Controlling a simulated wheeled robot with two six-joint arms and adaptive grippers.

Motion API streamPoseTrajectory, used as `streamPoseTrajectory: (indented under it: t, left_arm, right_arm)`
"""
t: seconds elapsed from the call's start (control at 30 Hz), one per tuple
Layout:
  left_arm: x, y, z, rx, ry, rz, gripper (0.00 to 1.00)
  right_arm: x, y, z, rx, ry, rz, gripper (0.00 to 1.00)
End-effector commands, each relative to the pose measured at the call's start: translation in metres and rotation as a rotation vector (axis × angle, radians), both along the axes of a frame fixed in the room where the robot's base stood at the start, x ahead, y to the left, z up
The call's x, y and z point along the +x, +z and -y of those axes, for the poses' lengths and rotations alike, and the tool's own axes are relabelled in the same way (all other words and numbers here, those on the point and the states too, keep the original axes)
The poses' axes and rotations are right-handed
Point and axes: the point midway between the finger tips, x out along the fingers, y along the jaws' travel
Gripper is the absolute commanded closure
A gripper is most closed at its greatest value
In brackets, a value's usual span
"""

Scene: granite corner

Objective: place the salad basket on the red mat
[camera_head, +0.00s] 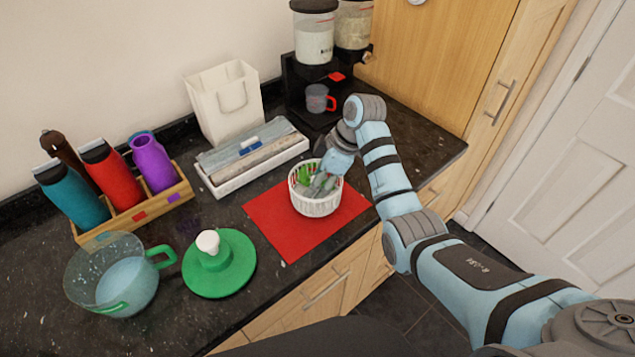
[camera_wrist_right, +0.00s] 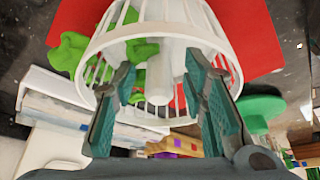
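The white slatted salad basket (camera_head: 316,203) stands upright on the red mat (camera_head: 283,237), near the mat's middle. Green leaves (camera_head: 303,175) show inside it. My right gripper (camera_head: 322,183) reaches down at the basket's open top. In the right wrist view, the basket (camera_wrist_right: 217,35) fills the upper middle, with the red mat (camera_wrist_right: 252,30) behind it. The two fingers of my right gripper (camera_wrist_right: 163,100) are spread apart at the basket's rim, with a pale central post (camera_wrist_right: 177,70) seen between them. My left gripper is not in view.
A green lid (camera_head: 232,268) with a white knob and a clear bowl (camera_head: 125,285) stand left of the mat. A white tray (camera_head: 255,172) lies behind it.

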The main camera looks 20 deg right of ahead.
Motion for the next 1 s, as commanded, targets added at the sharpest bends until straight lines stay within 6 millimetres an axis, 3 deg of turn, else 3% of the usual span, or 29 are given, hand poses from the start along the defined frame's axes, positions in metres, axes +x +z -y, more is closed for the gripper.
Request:
streamPoseTrajectory:
  t: [0.23,0.3,0.4,0.57,1.0]
  left_arm:
    - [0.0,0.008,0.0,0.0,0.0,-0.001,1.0]
    - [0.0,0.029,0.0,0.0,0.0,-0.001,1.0]
    - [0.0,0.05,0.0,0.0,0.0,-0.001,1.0]
    - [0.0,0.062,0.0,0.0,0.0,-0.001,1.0]
    - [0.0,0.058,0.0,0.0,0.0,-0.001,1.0]
  right_arm:
    - [-0.007,0.056,0.022,-0.003,-0.002,0.007,0.61]
    - [-0.011,0.082,0.029,-0.002,-0.002,0.003,0.61]
    - [-0.015,0.104,0.036,-0.001,-0.001,0.0,0.61]
    - [-0.018,0.113,0.042,0.0,0.0,0.0,0.61]
    - [-0.018,0.109,0.042,0.001,0.0,0.001,0.61]
